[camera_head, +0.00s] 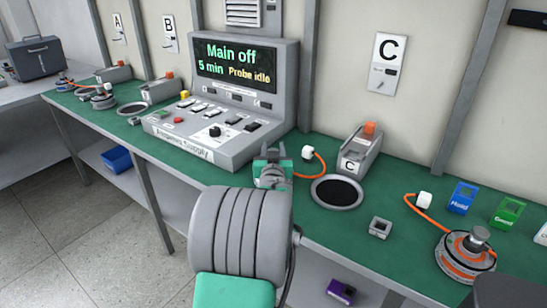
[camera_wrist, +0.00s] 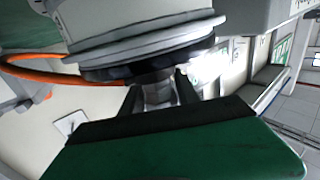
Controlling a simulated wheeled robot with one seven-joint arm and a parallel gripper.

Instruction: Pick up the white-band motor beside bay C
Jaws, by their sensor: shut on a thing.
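In the wrist view a large grey-white round motor (camera_wrist: 140,30) fills the top, with pale rings and a dark band below. My gripper (camera_wrist: 158,92) is shut on the motor's short grey shaft (camera_wrist: 158,95). In the head view my gripper (camera_head: 272,172) is partly covered by my own arm, left of bay C (camera_head: 352,160); the held motor is hidden there. An orange cable with a white plug (camera_head: 308,152) runs behind my gripper; an orange cable (camera_wrist: 40,70) also shows in the wrist view. Bay C's round dark opening (camera_head: 337,191) is empty.
The console (camera_head: 235,100) reads "Main off" and "Probe idle". On the green bench right of bay C stand a small grey square holder (camera_head: 380,228), an orange-banded motor (camera_head: 465,256), and blue (camera_head: 461,198) and green (camera_head: 508,212) holders. Bays A and B lie far left.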

